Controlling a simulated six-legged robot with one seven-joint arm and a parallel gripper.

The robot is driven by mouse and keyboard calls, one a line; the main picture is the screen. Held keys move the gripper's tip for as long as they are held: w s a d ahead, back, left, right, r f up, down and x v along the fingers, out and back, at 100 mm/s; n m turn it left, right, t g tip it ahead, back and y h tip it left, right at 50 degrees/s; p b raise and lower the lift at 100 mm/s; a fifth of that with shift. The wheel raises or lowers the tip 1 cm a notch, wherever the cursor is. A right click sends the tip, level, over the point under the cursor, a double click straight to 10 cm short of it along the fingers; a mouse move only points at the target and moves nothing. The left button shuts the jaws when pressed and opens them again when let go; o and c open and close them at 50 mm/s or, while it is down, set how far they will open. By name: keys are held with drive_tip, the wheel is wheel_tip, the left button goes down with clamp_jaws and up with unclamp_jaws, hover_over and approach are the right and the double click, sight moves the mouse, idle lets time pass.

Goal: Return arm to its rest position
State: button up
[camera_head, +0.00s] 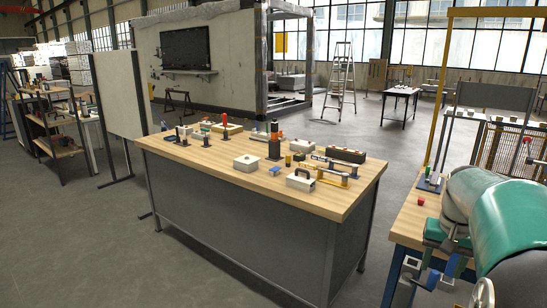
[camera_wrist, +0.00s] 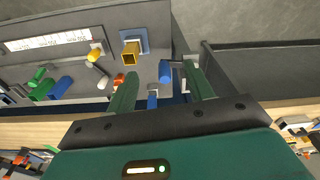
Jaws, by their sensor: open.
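My gripper (camera_wrist: 162,82) shows in the wrist view with its two green fingers apart and nothing held between them. A short blue cylinder (camera_wrist: 165,72) appears in the gap between the fingertips; I cannot tell how far off it is. In the head view, a green and grey section of my arm fills the lower right, and my gripper cannot be made out there.
In the head view, a wood-topped workbench (camera_head: 215,172) holds several small objects. A stepladder (camera_head: 341,82) stands behind; open floor surrounds the bench.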

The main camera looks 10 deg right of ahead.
drive_tip(key=s+a+r+n+t, duration=0.1)
drive_tip(key=a+r+n+t, duration=0.2)
drive_tip(key=a, duration=1.5)
drive_tip(key=s+a+f+n+t, duration=0.1)
drive_tip(key=s+a+n, duration=0.1)
drive_tip(key=s+a, duration=0.2)
drive_tip(key=s+a+f+n, duration=0.2)
drive_tip(key=s+a+n, duration=0.1)
drive_tip(key=a, duration=0.7)
drive_tip(key=shift+s+a+f+t+y, duration=0.15)
drive_tip(key=shift+s+a+t+y, duration=0.25)
drive_tip(key=shift+s, duration=0.45)
drive_tip(key=c, duration=0.3)
drive_tip(key=shift+c, duration=0.2)
drive_tip(key=shift+d, duration=0.25)
